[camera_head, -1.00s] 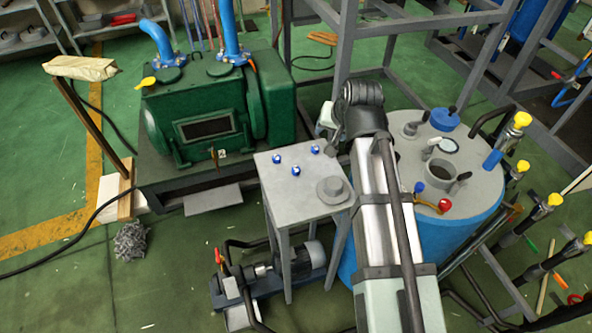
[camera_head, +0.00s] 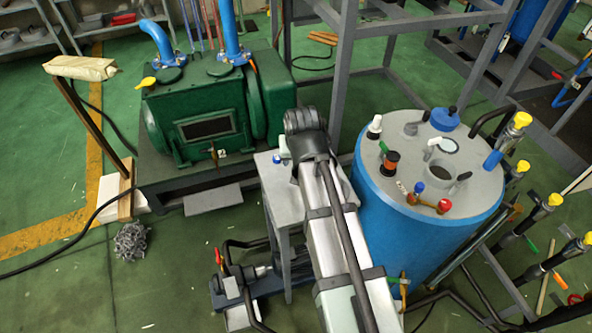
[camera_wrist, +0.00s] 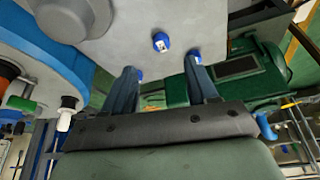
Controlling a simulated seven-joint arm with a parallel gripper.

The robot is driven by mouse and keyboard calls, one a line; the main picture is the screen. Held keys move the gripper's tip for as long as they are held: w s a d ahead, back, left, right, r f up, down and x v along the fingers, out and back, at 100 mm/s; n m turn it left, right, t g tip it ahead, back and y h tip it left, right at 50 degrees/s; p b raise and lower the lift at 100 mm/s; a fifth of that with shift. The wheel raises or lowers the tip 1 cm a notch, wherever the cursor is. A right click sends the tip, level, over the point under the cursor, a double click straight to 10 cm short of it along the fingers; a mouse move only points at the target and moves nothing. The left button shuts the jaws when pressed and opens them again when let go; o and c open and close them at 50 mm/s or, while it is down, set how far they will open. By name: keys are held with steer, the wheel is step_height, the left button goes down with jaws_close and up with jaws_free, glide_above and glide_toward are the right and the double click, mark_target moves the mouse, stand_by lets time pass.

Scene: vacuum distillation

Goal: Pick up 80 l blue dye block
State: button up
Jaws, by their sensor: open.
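Several small blue dye blocks with white label faces sit on a grey tabletop (camera_wrist: 120,30). In the wrist view, one block (camera_wrist: 161,42) lies just beyond the gap between my fingers. The labels are too small to read, so I cannot tell which is the 80 l block. My gripper (camera_wrist: 161,68) is open, with nothing held between its fingers. In the head view, one block (camera_head: 276,158) shows beside my arm; my arm hides the others and my fingertips.
A grey round fitting (camera_wrist: 72,15) stands on the same tabletop. A blue vessel (camera_head: 410,235) with valves and ports on its lid stands right of the table. A green pump (camera_head: 205,120) is behind and to the left.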

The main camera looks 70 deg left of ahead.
steer(key=shift+x, duration=3.75)
steer(key=shift+s+a, duration=0.1)
jaws_close()
steer(key=shift+r, duration=0.2)
